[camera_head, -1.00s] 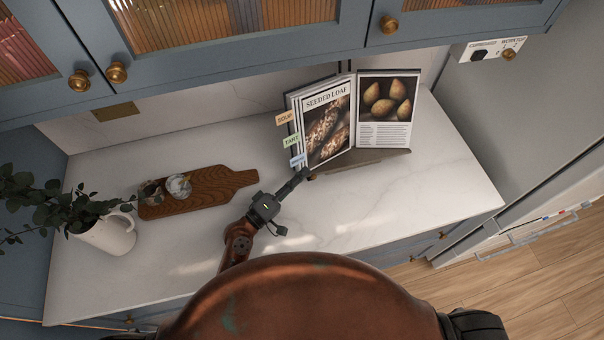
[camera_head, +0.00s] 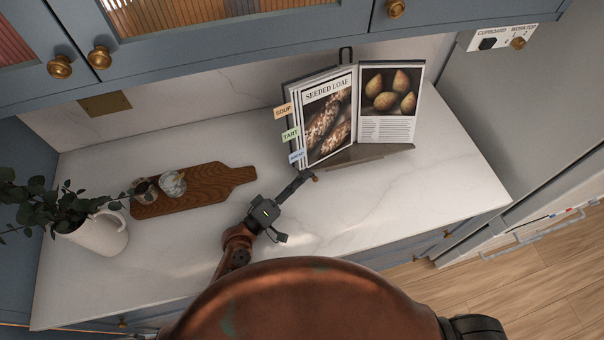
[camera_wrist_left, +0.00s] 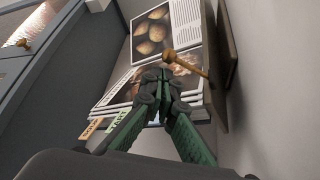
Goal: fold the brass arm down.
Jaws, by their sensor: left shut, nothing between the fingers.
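The brass arm (camera_wrist_left: 190,66) is a thin rod with a round knob, reaching across the lower part of an open cookbook (camera_wrist_left: 188,22) in the left wrist view. In the head view only its small brass end (camera_head: 315,179) shows, at the foot of the cookbook (camera_head: 328,120). My left gripper (camera_head: 306,177) is shut and empty, its tips close beside that end. In the left wrist view the gripper's tips (camera_wrist_left: 165,76) lie just below the knob; I cannot tell whether they touch it. My right gripper is out of view.
The book leans on a dark stand (camera_head: 372,154) on the marble worktop (camera_head: 430,190). A wooden board (camera_head: 215,185) with two small jars and a white jug (camera_head: 95,238) with leaves stand to the left. Blue cupboards hang above. The worktop's right side is clear.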

